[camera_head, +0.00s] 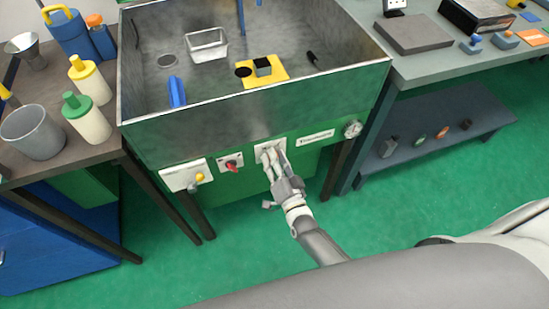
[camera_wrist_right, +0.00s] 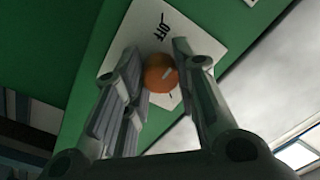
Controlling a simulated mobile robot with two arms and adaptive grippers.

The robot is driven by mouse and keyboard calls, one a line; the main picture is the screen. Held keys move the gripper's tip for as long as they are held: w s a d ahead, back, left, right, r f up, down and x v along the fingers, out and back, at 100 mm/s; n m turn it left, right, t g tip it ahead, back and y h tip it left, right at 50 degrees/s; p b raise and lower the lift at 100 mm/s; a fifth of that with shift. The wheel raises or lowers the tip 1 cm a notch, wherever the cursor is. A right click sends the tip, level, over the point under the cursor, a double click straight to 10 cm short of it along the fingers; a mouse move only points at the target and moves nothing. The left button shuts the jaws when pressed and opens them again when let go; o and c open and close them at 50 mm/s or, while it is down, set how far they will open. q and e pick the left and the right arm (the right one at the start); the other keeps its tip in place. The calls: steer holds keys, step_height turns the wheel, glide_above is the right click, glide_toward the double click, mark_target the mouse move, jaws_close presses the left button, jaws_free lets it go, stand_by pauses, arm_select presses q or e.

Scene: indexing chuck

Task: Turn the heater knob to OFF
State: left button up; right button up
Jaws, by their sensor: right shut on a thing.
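An orange round knob (camera_wrist_right: 160,74) with a pale pointer mark sits on a white plate (camera_wrist_right: 196,35) in the right wrist view. The plate carries the word OFF and short tick marks. The pale mark on the knob is slanted and does not visibly line up with the word OFF. My right gripper (camera_wrist_right: 158,78) has its fingers on both sides of the knob, shut on it. In the head view my right gripper (camera_head: 270,158) reaches the white plate (camera_head: 262,147) on the green front panel and hides the knob. My left gripper is not in view.
A red switch (camera_head: 231,165) and a yellow knob (camera_head: 199,177) sit on plates left of my gripper. A label (camera_head: 315,138) and a round gauge (camera_head: 353,129) are to its right. Above is a metal basin (camera_head: 255,104). The green floor in front is clear.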

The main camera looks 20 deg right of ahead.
steer(key=n+p, duration=0.1)
steer(key=n, duration=0.5)
steer(key=shift+f, duration=0.1)
steer(key=shift+s, duration=0.1)
stand_by(0.5)
steer(key=o, duration=1)
steer(key=shift+o, duration=0.2)
steer(key=s, duration=1.2)
steer(key=shift+d, duration=0.45)
steer(key=shift+w, duration=0.1)
